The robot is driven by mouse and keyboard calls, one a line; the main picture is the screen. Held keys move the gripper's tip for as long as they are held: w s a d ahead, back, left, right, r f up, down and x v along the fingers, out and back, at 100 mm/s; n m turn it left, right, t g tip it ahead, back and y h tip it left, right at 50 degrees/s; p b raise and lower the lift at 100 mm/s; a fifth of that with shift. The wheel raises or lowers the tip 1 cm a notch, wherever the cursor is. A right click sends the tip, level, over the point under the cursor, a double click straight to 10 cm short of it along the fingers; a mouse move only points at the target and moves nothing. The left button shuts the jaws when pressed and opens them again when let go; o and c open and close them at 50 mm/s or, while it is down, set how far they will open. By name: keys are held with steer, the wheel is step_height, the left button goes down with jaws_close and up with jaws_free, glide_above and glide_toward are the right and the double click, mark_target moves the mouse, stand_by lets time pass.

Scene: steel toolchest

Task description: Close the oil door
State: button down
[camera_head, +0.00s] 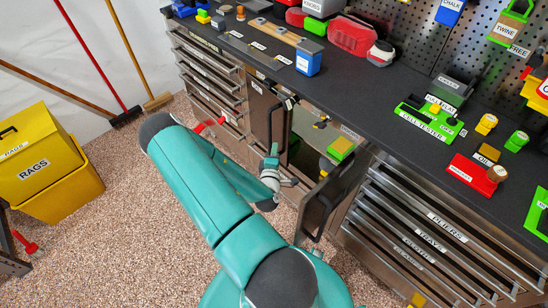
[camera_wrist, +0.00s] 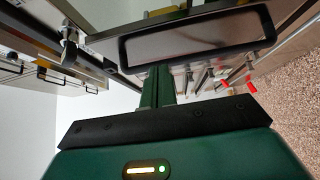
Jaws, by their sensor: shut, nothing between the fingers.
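A steel cabinet door (camera_head: 314,212) with a black bar handle stands open toward the floor, right of the middle in the head view. I cannot read an oil label on it. My gripper (camera_head: 273,158) is at the open cabinet front, left of this door. In the wrist view my green fingers (camera_wrist: 158,86) are together and empty, just below a steel panel with a large black handle frame (camera_wrist: 200,42). I cannot tell whether they touch it. My arm hides part of the cabinet's lower front.
Left of the opening is a shut door (camera_head: 256,100) with a black handle, then a drawer stack (camera_head: 208,78). A shelf inside holds a green and yellow box (camera_head: 340,149). Labelled drawers (camera_head: 430,232) stand right.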

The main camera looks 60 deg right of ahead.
mark_target(290, 131)
steer(key=d, duration=0.6)
steer(key=shift+w+d, duration=0.2)
steer(key=shift+d, duration=0.15)
steer(key=shift+s+d, duration=0.1)
steer(key=shift+d, duration=0.2)
steer(key=d, duration=0.1)
steer(key=s+d, duration=0.1)
steer(key=shift+s+d, duration=0.15)
steer(key=shift+d, duration=0.25)
